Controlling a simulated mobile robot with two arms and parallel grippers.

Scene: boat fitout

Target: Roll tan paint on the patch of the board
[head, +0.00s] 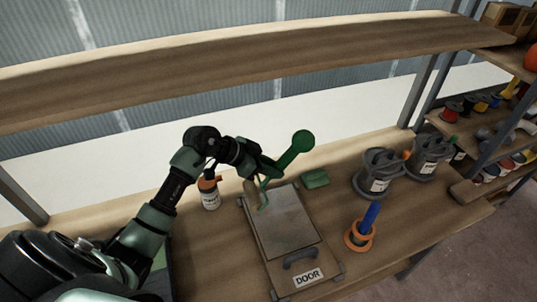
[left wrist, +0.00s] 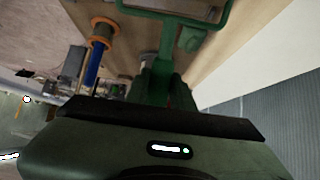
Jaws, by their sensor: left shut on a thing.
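My left gripper (head: 266,168) is shut on a green paint roller (head: 297,148), gripping its handle; the handle's round end points up and right. The roller's tan-looking sleeve (head: 251,193) hangs at the upper left edge of the board (head: 262,243). I cannot tell whether it touches. The board lies on the bench and has a grey-brown patch (head: 285,222), a dark handle and a DOOR label. No clear tan paint shows on the patch. In the left wrist view, the green roller frame (left wrist: 165,42) runs up from my fingers. My right gripper is not in view.
An orange-capped bottle (head: 210,195) stands left of the board. A wooden shelf (head: 230,62) runs above. Side shelves hold spools.

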